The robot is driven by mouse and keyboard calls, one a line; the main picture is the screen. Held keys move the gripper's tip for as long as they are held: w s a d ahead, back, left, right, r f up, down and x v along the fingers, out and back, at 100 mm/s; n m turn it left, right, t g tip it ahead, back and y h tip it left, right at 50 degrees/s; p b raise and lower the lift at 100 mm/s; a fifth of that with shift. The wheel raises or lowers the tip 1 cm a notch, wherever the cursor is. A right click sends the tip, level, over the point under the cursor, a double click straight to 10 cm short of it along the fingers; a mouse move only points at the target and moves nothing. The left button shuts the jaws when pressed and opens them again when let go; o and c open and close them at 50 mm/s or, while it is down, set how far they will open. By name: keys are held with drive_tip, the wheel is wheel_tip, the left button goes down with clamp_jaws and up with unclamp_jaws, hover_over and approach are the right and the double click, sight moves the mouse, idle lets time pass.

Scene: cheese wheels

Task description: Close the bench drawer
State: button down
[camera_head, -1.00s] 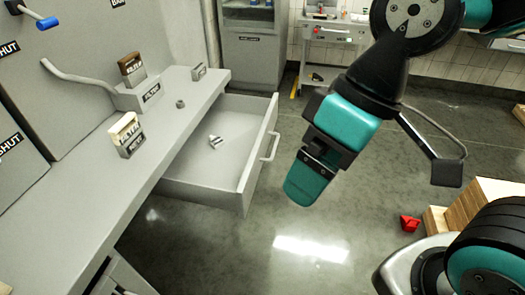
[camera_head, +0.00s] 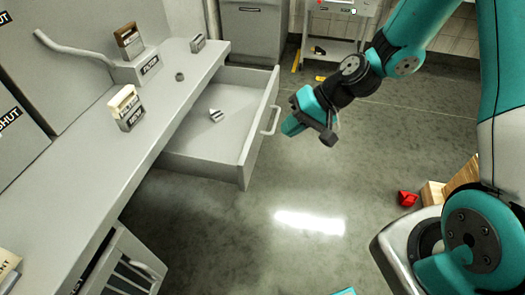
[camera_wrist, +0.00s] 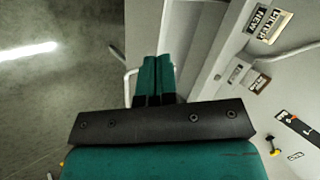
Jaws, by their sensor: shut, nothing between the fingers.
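The bench drawer (camera_head: 200,163) is pulled out from the grey bench (camera_head: 95,185) in the head view. A small metal piece (camera_head: 216,115) lies inside it. The drawer's bar handle (camera_head: 271,120) is on its front panel, facing right. My gripper (camera_head: 290,128) is just right of the drawer front, close to the handle; whether they touch cannot be told. In the wrist view my gripper's teal fingers (camera_wrist: 156,75) are together with nothing between them. The handle (camera_wrist: 129,85) shows partly behind the fingers, on their left side.
A filter box (camera_head: 135,68), a small labelled block (camera_head: 126,108) and a ring (camera_head: 179,76) stand on the bench top. A red object (camera_head: 407,198) lies on the floor at right. A cabinet (camera_head: 252,35) stands behind. The floor right of the drawer is clear.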

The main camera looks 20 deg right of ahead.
drive_tip(key=w+d+f+m+t, duration=0.2)
drive_tip(key=d+f+m, duration=0.25)
drive_tip(key=f, duration=0.45)
drive_tip(key=p, duration=0.2)
approach(254, 156)
drive_tip(key=x, duration=0.5)
drive_tip(key=shift+a+f, duration=0.1)
drive_tip(key=shift+f, duration=0.4)
drive_tip(key=shift+w+a+f+p, duration=0.1)
drive_tip(key=shift+w+a+p, duration=0.1)
drive_tip(key=shift+a+p, duration=0.15)
